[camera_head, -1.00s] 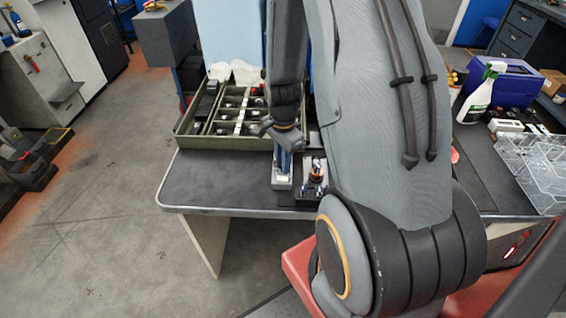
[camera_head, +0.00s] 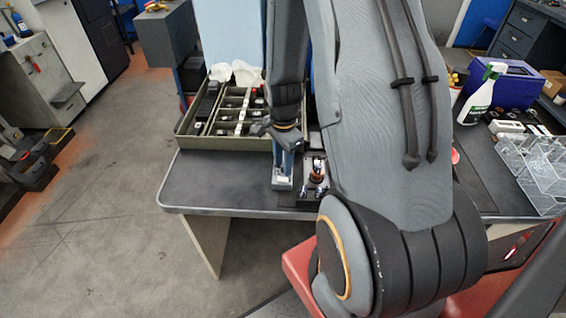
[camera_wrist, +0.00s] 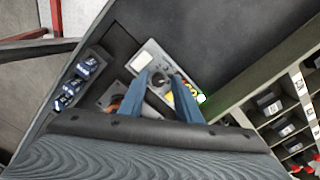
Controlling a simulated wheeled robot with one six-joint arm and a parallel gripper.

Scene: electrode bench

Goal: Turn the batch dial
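A light grey panel box (camera_wrist: 149,53) carries a round black dial (camera_wrist: 160,81) and a row of small coloured marks. My gripper (camera_wrist: 163,77) points down at it, with its two blue fingers apart, one on each side of the dial. I cannot tell whether either finger touches the dial. In the head view my gripper (camera_head: 283,168) stands over the panel box (camera_head: 282,184) near the front edge of the bench, and the dial is hidden there.
A compartment tray (camera_head: 190,140) with small parts stands behind the panel. The bench top (camera_head: 215,182) is clear to the left. A spray bottle (camera_head: 481,95) and clear racks (camera_head: 535,165) are at right.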

